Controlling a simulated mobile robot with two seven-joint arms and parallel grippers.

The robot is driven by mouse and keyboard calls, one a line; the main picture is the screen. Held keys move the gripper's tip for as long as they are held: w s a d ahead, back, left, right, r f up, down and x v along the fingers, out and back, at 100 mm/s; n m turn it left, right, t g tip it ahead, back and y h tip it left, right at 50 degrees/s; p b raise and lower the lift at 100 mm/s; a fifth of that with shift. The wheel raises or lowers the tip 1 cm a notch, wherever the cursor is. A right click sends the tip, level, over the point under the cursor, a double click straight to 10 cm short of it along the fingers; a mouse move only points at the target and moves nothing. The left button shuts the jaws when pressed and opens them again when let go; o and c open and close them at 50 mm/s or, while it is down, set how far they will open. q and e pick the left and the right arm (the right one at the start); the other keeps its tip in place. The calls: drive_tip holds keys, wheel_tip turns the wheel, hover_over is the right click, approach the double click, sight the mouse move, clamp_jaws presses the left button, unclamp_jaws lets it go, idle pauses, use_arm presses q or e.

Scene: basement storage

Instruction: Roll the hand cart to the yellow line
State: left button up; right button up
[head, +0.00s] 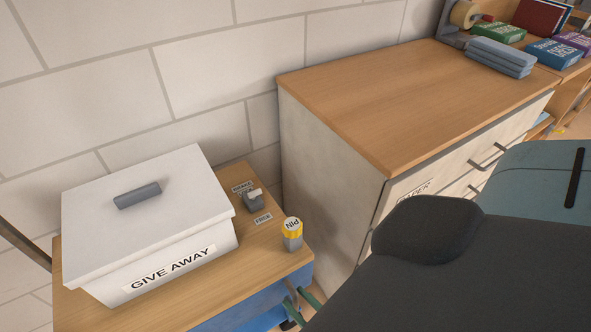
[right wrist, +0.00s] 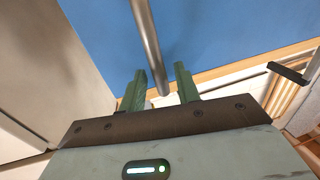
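A low wooden-topped unit with a blue side (head: 255,306) stands at lower left in the head view; I take it to be the hand cart, but cannot be sure. Its blue panel (right wrist: 215,40) fills much of the right wrist view. A grey metal bar (right wrist: 149,45) runs in front of the panel, its lower end between my fingertips. My right gripper (right wrist: 160,85) is open, with a gap on both sides of the bar. Its green fingers (head: 300,303) show partly in the head view beside the blue side. No yellow line and no left gripper show.
A block wall (head: 110,95) is behind.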

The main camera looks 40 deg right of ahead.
drive_tip(key=shift+w, duration=0.65)
clamp_jaws()
drive_tip(key=shift+a, duration=0.1)
